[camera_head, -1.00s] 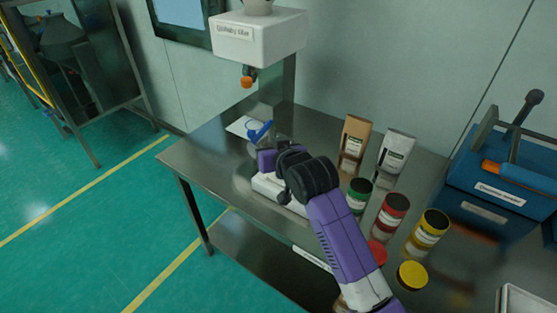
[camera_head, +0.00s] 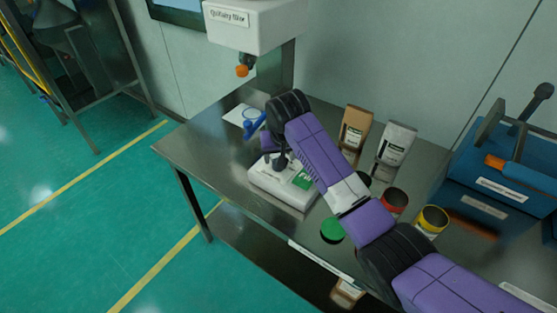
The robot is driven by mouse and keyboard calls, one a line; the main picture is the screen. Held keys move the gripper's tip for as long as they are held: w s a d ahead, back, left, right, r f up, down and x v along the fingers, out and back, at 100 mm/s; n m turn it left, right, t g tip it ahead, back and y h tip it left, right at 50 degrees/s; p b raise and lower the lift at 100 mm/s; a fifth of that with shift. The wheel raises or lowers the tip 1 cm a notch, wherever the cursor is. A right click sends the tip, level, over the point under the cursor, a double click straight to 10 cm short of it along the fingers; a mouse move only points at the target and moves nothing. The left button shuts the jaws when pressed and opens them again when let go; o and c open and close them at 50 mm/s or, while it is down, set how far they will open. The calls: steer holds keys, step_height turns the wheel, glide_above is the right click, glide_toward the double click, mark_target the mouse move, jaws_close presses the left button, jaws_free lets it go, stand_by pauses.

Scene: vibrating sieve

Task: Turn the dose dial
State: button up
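A white box-shaped filler (camera_head: 258,28) with a front label hangs over the back left of the steel table. A small orange knob (camera_head: 243,71) on a dark fitting shows under it; this may be the dose dial, but I cannot tell for sure. My purple and black arm reaches from the lower right across the table to a place below and right of the knob. A blue item (camera_head: 252,121) with a ring lies or is held beside the arm's end; I cannot tell which.
A white scale (camera_head: 280,183) with a green patch stands under the arm. A green lid (camera_head: 333,230), a red jar (camera_head: 394,203), a yellow jar (camera_head: 432,221), a brown bag (camera_head: 354,130) and a white bag (camera_head: 396,145) stand nearby. A blue toolbox (camera_head: 506,177) is at right.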

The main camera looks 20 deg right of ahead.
steer(key=shift+x, duration=2.25)
jaws_close()
